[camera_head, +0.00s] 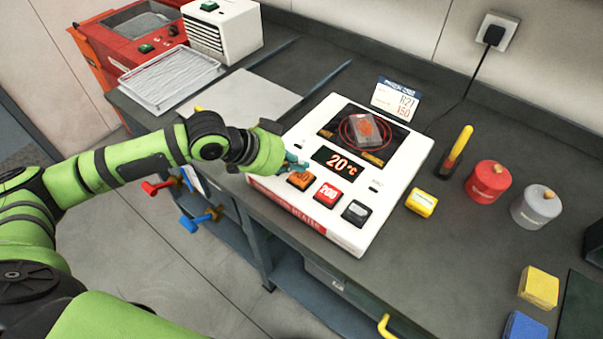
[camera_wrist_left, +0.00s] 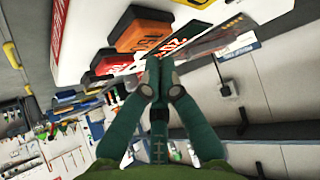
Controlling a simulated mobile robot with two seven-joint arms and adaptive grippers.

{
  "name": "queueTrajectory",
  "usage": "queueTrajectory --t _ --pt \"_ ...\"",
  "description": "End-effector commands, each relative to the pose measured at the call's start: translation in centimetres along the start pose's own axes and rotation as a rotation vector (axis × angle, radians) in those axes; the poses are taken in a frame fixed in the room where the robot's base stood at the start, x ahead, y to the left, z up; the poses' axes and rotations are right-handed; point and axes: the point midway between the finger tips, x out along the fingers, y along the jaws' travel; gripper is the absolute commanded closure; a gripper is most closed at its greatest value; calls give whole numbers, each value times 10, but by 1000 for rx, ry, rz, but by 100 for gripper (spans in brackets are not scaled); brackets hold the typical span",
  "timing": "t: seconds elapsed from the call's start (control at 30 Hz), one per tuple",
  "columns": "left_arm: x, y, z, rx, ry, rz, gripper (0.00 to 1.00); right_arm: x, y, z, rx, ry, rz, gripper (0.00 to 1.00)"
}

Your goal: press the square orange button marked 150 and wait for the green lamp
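The white heater unit (camera_head: 392,205) stands on the dark bench, its display (camera_head: 340,163) reading 20 °C. The square orange button (camera_head: 300,181) is at the left of its front button row; in the left wrist view the orange button (camera_wrist_left: 143,34) shows the marking 150. A red button (camera_head: 328,194) marked 200 and a dark grey button (camera_head: 356,212) sit to its right. My left gripper (camera_head: 297,163) is just behind the orange button; its teal fingers (camera_wrist_left: 154,70) are together and empty. I cannot tell whether they touch it. I see no lit green lamp. My right gripper is out of view.
A card (camera_head: 396,100) reading 150 stands behind the heater. A yellow block (camera_head: 421,203), a yellow-handled tool (camera_head: 457,150), a red canister (camera_head: 487,182) and a grey canister (camera_head: 536,207) stand right of it. A metal tray (camera_head: 172,78) lies at the back left.

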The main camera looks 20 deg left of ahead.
Motion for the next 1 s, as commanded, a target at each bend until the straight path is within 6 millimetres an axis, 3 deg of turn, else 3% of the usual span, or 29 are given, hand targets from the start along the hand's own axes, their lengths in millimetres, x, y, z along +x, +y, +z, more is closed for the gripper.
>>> queueTrajectory --t 1.0 --pt "9 0 9 0 -1 0 100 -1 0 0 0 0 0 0"
